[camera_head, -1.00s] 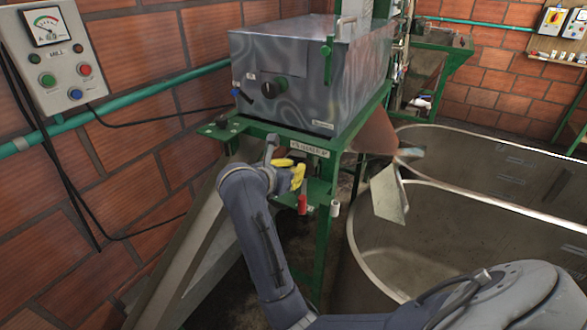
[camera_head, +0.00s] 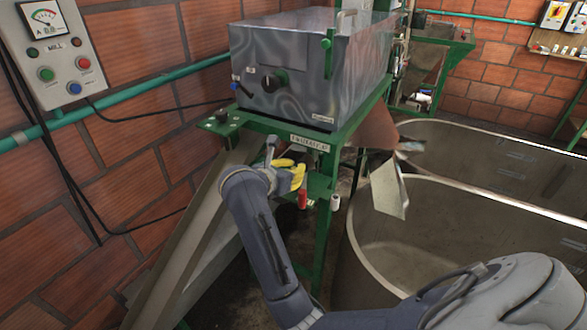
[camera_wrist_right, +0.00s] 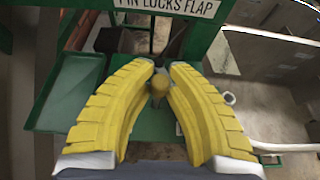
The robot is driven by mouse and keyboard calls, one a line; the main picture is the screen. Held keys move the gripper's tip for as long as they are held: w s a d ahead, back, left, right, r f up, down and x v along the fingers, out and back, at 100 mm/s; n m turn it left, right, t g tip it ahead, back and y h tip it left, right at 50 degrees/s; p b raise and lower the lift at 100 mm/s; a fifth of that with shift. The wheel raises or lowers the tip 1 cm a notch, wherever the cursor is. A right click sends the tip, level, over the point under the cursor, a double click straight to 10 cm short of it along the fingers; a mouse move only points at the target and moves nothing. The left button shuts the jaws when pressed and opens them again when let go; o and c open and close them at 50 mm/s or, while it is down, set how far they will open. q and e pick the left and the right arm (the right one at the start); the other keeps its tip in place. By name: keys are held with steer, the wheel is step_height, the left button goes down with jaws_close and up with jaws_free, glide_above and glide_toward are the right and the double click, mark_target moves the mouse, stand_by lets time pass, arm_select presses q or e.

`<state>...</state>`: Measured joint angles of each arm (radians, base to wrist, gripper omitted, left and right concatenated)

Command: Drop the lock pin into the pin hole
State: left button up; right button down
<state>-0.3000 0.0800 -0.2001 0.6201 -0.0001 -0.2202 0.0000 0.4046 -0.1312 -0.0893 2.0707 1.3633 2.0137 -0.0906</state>
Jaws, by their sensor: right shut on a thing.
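My right gripper (camera_head: 293,173), with yellow fingers, is at the front of the green frame, below the metal box. In the right wrist view its curved fingers (camera_wrist_right: 160,72) close around a small round brownish knob (camera_wrist_right: 160,85), which appears to be the top of the lock pin. The pin's shaft is hidden below the knob. A sign reading "PIN LOCKS FLAP" (camera_wrist_right: 168,6) is just beyond the fingertips. It also shows in the head view (camera_head: 309,143). I cannot make out the pin hole in either view. My left gripper is not in view.
A green tray (camera_wrist_right: 75,90) lies left of the fingers in the wrist view. A red cylinder (camera_head: 302,199) and a white cylinder (camera_head: 335,202) are close to the gripper. A sloping chute (camera_head: 195,235) runs down left, and a large tank (camera_head: 465,235) stands right.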

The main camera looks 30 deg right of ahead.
steer(key=shift+f, duration=0.65)
steer(key=c, duration=1.3)
jaws_free()
steer(key=shift+r, duration=0.1)
step_height(320, 180, up, 10)
steer(key=shift+f, duration=0.1)
